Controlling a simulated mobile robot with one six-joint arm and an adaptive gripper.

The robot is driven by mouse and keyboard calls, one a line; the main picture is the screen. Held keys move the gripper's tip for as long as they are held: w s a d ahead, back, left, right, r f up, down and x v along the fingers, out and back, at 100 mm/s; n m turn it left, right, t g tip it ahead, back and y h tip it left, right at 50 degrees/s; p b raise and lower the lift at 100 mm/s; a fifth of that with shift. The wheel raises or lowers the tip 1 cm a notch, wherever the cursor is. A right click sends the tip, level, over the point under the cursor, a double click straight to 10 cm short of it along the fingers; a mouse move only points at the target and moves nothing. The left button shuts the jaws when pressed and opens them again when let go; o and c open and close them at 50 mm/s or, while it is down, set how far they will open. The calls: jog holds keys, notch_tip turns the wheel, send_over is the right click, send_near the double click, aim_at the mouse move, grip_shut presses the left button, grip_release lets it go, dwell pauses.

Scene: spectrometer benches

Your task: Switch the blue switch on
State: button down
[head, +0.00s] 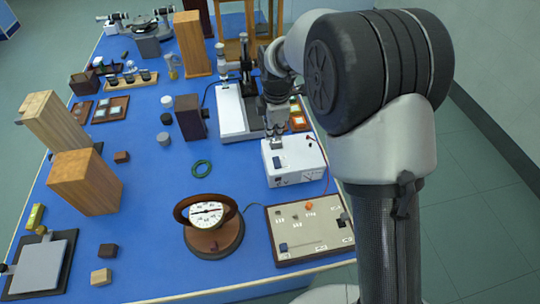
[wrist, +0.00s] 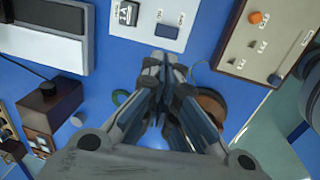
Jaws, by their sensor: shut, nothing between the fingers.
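A small dark-blue switch (head: 283,247) sits at the near left corner of a beige panel (head: 325,239) at the table's near right. It also shows in the wrist view (wrist: 274,80), near the panel's lower right end. Whether it is up or down is too small to tell. My gripper (head: 276,143) hangs over the back edge of a white box, beyond the panel and well apart from the switch. In the wrist view the fingers (wrist: 165,62) are closed together with nothing between them.
The white box (head: 307,169) has a dark rocker and sockets. A round dial gauge (head: 208,212) on a wooden base stands left of the panel. A green ring (head: 202,169) lies on the blue table. An orange knob (head: 309,206) and small toggles sit on the panel.

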jog(key=shift+w+r, duration=0.1)
jog(key=shift+r, duration=0.05)
dwell(0.3)
jog(key=b, duration=0.5)
send_near(272, 162)
jog(key=f, duration=0.2)
jog(key=w+f, duration=0.1)
jog(key=f, duration=0.2)
jog(key=shift+a+f, duration=0.1)
jog(key=shift+w+f, duration=0.1)
jog(key=shift+f, duration=0.1)
jog(key=shift+f, duration=0.1)
jog(key=shift+w+f+p, duration=0.15)
jog(key=shift+f+p, duration=0.15)
jog(key=shift+p, duration=0.05)
jog(key=shift+s, duration=0.2)
